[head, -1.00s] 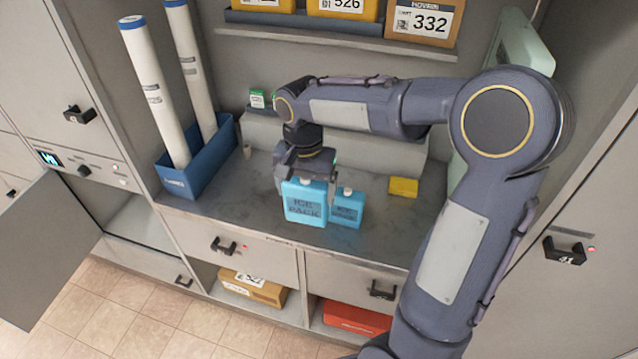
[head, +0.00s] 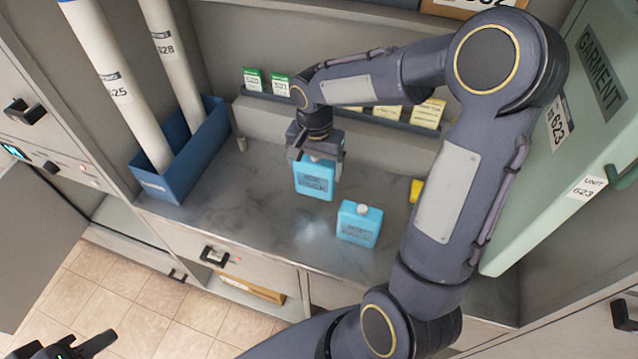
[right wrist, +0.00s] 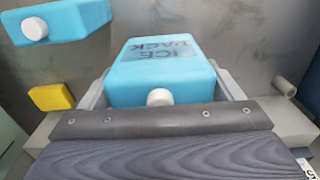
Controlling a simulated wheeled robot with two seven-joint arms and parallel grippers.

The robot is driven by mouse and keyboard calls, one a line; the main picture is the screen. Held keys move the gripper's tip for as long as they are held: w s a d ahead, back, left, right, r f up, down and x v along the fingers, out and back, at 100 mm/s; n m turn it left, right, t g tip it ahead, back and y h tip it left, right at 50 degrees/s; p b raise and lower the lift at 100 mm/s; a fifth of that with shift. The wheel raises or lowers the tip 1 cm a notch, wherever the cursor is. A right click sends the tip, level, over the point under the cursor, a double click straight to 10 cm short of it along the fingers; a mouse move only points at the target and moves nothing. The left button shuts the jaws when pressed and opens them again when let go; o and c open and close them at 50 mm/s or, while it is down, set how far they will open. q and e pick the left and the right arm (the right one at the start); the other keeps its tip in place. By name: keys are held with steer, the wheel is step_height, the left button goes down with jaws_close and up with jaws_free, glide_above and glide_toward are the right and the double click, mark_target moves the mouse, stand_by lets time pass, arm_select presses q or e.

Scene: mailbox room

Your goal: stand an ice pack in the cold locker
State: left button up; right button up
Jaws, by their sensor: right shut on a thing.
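My right gripper (head: 316,155) is shut on a blue ice pack (head: 314,182) and holds it upright, cap up, seemingly a little above the grey counter. In the right wrist view the held ice pack (right wrist: 165,70) shows its "ICE PACK" label and white cap between the fingers. A second blue ice pack (head: 358,226) stands on the counter to the right, apart from the held one; it also shows in the right wrist view (right wrist: 75,18). A locker with an open door (head: 45,240) is at the left.
A blue bin (head: 185,165) with two white tubes stands on the counter's left. A yellow block (head: 416,190) lies at the right, partly behind my arm. A green garment case (head: 560,130) leans at the right. The counter's front middle (head: 270,225) is clear.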

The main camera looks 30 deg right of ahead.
mark_target(316, 182)
steer(key=shift+f, duration=2.75)
steer(key=shift+f, duration=0.25)
steer(key=o, duration=1)
steer(key=shift+r, duration=0.1)
